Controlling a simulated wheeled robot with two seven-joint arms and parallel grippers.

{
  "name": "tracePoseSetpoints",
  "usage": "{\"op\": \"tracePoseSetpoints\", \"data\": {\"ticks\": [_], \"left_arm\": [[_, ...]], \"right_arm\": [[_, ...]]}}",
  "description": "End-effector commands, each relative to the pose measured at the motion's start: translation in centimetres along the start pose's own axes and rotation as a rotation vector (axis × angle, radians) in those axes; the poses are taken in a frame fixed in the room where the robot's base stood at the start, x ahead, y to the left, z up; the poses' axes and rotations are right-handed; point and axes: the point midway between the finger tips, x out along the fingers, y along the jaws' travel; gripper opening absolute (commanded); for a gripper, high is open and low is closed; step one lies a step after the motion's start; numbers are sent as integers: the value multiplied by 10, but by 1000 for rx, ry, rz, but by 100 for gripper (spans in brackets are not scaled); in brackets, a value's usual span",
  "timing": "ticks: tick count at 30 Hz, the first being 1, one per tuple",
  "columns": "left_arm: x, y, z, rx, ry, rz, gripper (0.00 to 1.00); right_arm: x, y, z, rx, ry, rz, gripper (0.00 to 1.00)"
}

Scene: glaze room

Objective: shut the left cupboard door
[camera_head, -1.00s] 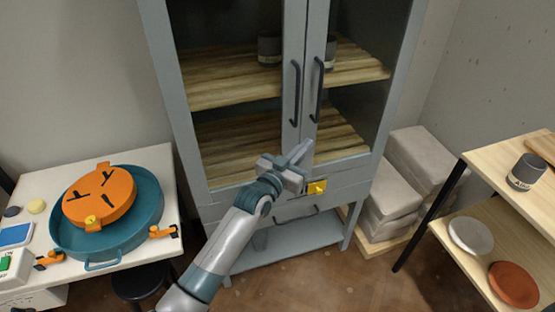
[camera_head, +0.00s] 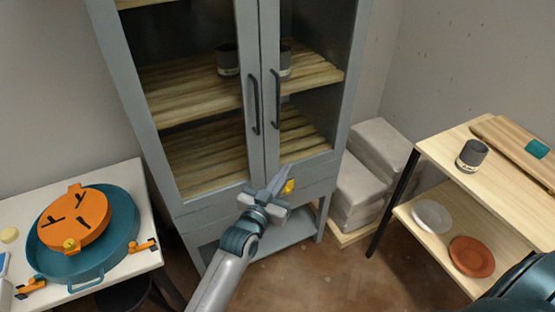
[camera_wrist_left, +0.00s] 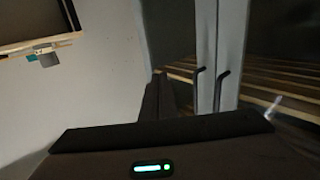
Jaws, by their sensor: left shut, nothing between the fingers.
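The grey cupboard has a left door (camera_head: 252,155) with a glass pane and a dark vertical handle (camera_head: 253,103). The right door (camera_head: 272,150) stands beside it with its own handle (camera_head: 277,100). Both doors look shut or nearly so; I cannot tell whether a small gap is left. My left gripper (camera_head: 277,184) is shut and empty, in front of the lower part of the doors, near a yellow tag (camera_head: 288,187). In the left wrist view both handles (camera_wrist_left: 197,88) show beyond the dark gripper (camera_wrist_left: 157,98). My right gripper is not in view.
A table (camera_head: 140,185) with a teal and orange wheel stands at the left. Grey bags (camera_head: 362,190) are stacked right of the cupboard. A wooden shelf unit (camera_head: 440,150) with a cup and dishes stands at the right.

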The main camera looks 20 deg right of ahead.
Motion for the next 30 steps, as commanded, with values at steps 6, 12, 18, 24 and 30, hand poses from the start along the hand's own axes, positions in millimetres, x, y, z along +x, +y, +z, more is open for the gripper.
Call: {"op": "tracePoseSetpoints", "data": {"ticks": [6, 12, 18, 24, 30], "left_arm": [[-13, 17, -1, 0, 0, 0, 0], [-15, 20, 0, 1, 1, 0, 0], [-15, 20, 0, 1, 1, 0, 0], [-15, 20, 0, 1, 1, 0, 0], [-18, 14, 15, -5, -21, -11, 0]], "right_arm": [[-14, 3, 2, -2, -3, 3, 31], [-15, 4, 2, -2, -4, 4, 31], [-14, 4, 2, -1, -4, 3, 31], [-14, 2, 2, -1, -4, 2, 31], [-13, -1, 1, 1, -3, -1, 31]]}}
